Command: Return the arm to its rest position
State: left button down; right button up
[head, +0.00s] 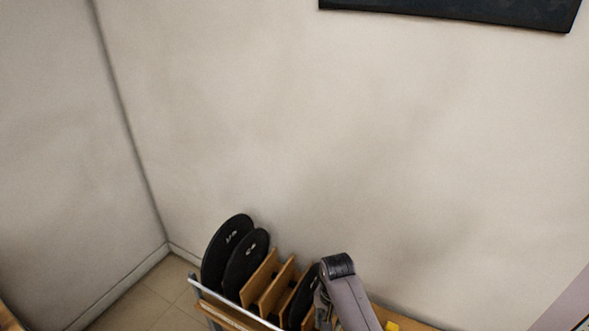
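One of my arm links shows at the bottom of the head view, grey-mauve with a black joint at its top. It rises in front of the right end of a rack (240,314) and partly covers a black disc there. No gripper fingers are visible, so I cannot see what either gripper holds. Two large round black discs, a rear one (222,250) and a front one (247,262), stand upright at the rack's left. A third black disc (300,298) stands near my arm.
Upright wooden dividers (262,276) stand between the discs. A small yellow thing (392,326) lies on a wooden surface (415,322) at the bottom edge. Pale walls (300,120) meet in a corner at left. A dark panel (460,8) hangs above. Tiled floor (150,298) shows left of the rack.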

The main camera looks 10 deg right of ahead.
jog(key=s+d+n+t, duration=0.2)
jog(key=s+d+n, duration=0.25)
jog(key=s, duration=0.85)
jog(key=s+d+r+n+t, duration=0.2)
jog(key=s+r+n, duration=0.3)
jog(key=s+r, duration=0.65)
notch_tip(320, 180, down, 26)
jog(key=s+g, duration=0.1)
jog(key=g, duration=0.1)
jog(key=s+d+f+g+b, duration=0.1)
jog(key=s+d+f, duration=0.2)
jog(key=s+f, duration=1.4)
jog(key=shift+s+f, duration=0.4)
jog(key=shift+f, duration=0.3)
